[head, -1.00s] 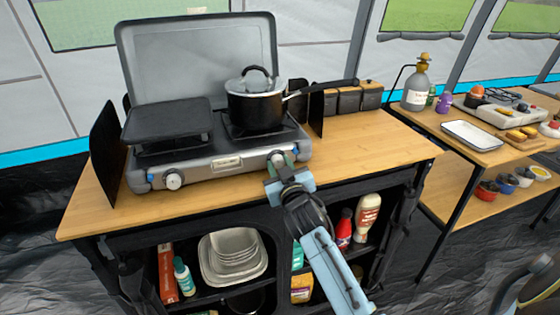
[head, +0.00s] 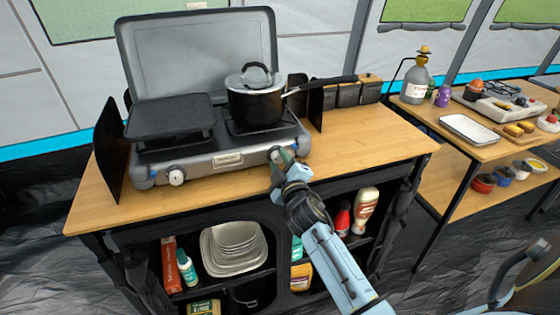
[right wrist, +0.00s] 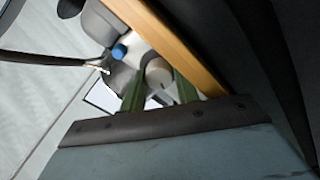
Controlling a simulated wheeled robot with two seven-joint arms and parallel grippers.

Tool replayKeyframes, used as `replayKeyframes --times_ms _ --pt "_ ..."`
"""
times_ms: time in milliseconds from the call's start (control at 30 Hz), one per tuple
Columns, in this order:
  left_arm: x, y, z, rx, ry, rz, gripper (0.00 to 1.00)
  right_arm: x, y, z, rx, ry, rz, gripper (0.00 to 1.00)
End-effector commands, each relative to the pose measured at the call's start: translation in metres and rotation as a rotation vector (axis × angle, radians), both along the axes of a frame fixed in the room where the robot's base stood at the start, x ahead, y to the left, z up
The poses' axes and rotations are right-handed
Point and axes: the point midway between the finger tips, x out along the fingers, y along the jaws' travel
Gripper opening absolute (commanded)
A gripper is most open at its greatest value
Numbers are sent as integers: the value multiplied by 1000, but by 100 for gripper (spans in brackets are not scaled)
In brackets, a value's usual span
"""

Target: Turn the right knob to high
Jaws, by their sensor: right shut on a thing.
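The grey two-burner stove (head: 215,162) stands on the wooden table with its lid up. The left knob (head: 176,177) is pale and round on the stove's front. The right knob (right wrist: 158,72) sits at the front right of the stove; in the head view my gripper mostly hides it. My right gripper (head: 281,157) is at the stove's front right corner. In the right wrist view its green fingers (right wrist: 160,88) lie on either side of the right knob, shut on it. The knob's marks are too small to read. My left gripper is out of view.
A black pot (head: 257,98) with a lid stands on the right burner, its handle reaching right. A black griddle (head: 170,115) covers the left burner. The table (head: 375,140) is bare right of the stove. A side table (head: 500,150) holds a bottle and tray.

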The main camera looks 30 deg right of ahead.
Motion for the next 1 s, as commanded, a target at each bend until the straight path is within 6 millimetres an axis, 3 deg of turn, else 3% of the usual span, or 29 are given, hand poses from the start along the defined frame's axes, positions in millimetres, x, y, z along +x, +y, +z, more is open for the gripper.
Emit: replayKeyframes --times_ms 600,633,767,1000 --pt "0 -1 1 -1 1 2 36 0 0 1 -42 7 2 8" --pt "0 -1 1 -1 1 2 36 0 0 1 -42 7 2 34" --pt "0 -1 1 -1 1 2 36 0 0 1 -41 8 1 51" --pt "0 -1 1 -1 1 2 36 0 1 -2 -39 13 1 53"
